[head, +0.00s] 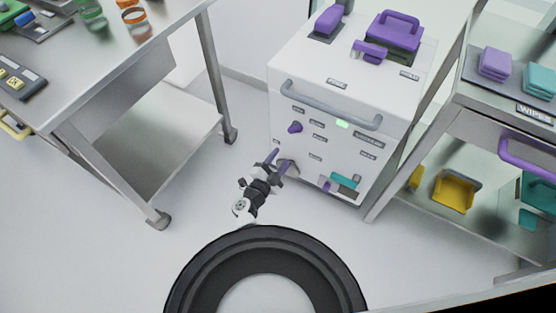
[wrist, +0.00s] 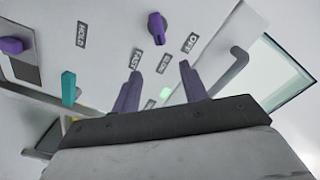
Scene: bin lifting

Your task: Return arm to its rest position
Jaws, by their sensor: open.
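My gripper (head: 275,160) is in front of the lower front of a white cabinet (head: 325,128) in the head view. Its two purple fingers are apart with nothing between them. In the wrist view my gripper (wrist: 158,82) points at the cabinet's panel, its fingers spread. A purple knob (wrist: 157,28) with labels such as HOLD, FAST, SLOW and OFF around it lies beyond the fingertips, apart from them as far as I can tell. The knob (head: 294,127) also shows up and right of the gripper in the head view.
A steel table (head: 120,50) stands left, and a shelf unit with a yellow bin (head: 454,190) stands right. Floor (head: 90,220) at left is clear.

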